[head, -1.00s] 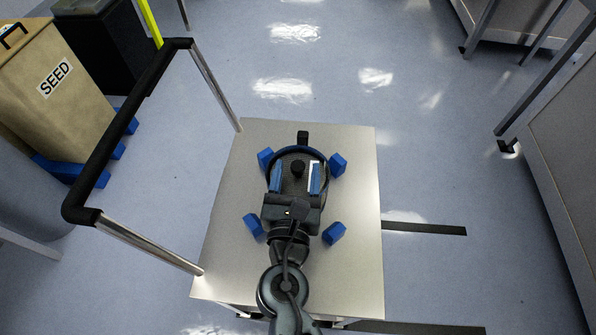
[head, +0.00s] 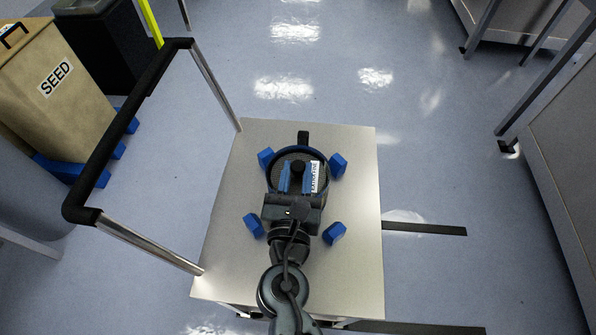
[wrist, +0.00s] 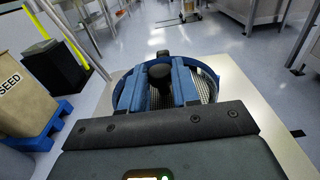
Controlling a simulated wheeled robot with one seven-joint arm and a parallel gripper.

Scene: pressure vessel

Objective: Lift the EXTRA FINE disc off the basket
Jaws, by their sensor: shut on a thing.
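The basket (head: 271,181) stands on the cart top between several blue blocks, and its round dark blue rim shows in the head view. The mesh disc (head: 322,181) lies in its mouth, with a white label at its right that is partly covered. A black knob (head: 298,167) rises from the disc's middle. My gripper (head: 297,176) is over the disc, its two blue fingers shut on the knob. The wrist view shows the fingers on either side of the knob (wrist: 159,72), with mesh beyond them. I cannot see daylight between disc and rim.
The metal cart top (head: 345,270) is bare around the blue blocks. A cart handle (head: 100,150) runs along the left. A tan SEED bin (head: 50,85) stands on blue supports at far left. Benches stand at the right, with open floor between.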

